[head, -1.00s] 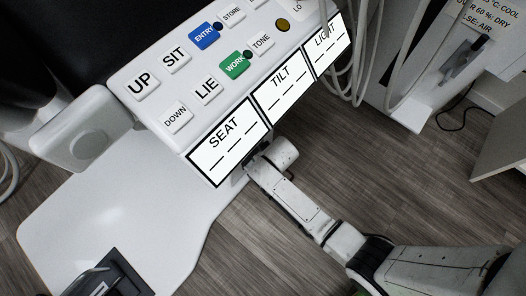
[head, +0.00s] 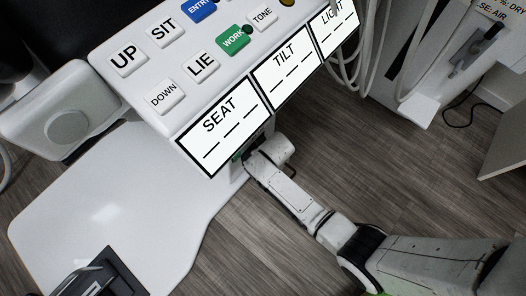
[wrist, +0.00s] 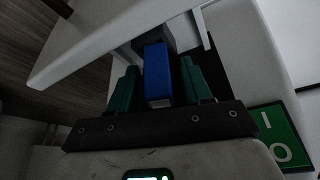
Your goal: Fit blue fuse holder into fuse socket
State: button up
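The blue fuse holder (wrist: 157,75) shows in the wrist view as an upright blue block between the two green fingers of my gripper (wrist: 159,63). A narrow dark gap shows on each side of it, so the fingers look open around it. Its far end meets a grey housing (wrist: 180,36), which seems to be the fuse socket; how deep it sits there cannot be told. In the head view my gripper (head: 247,158) is mostly hidden below the console's front edge, under the SEAT screen. The holder is not visible there.
The button console (head: 170,122) with SEAT, TILT and LIGHT screens overhangs my gripper. A green I/O switch (wrist: 283,136) is close on the right in the wrist view. Hanging hoses (head: 346,75) are to the right. Open floor (head: 330,150) surrounds my arm.

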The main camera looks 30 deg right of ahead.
grip_shut()
dwell(0.3)
